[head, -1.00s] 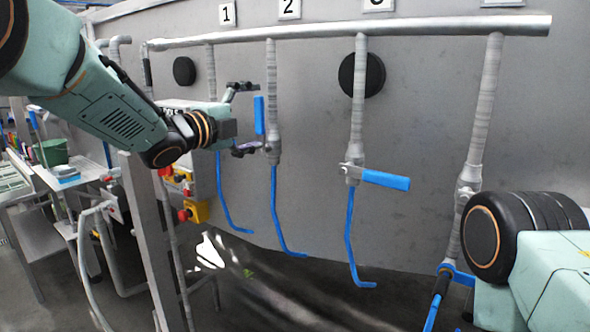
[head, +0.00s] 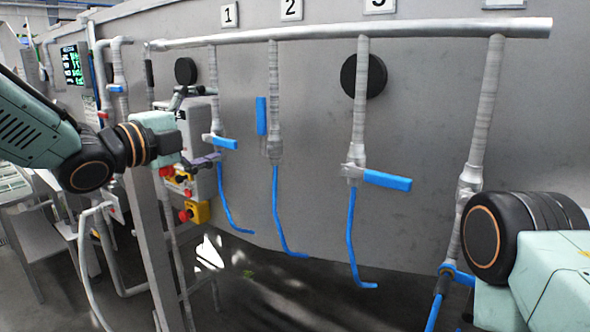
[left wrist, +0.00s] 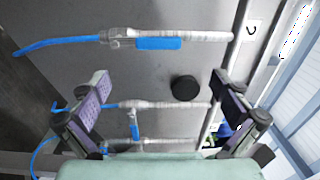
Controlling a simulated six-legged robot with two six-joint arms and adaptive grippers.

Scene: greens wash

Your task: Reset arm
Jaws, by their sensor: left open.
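My left gripper (head: 216,124) is open and empty at the left of the head view, in front of the pipe under label 1. Both its fingers also show in the left wrist view (left wrist: 160,80), spread apart. The blue handle under label 1 (head: 224,143) sticks out sideways. The blue handle under label 2 (head: 261,116) stands upright along its pipe, apart from the gripper; it also shows in the left wrist view (left wrist: 158,43). The blue handle under label 3 (head: 387,180) sticks out sideways. My right arm shows at the right edge; its gripper is not visible.
A horizontal grey pipe (head: 330,36) runs along the grey wall, with blue hoses (head: 351,240) hanging below the drops. A control box with red and yellow buttons (head: 195,212) and a metal post (head: 160,245) stand near my left arm. A lit screen (head: 73,65) is farther left.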

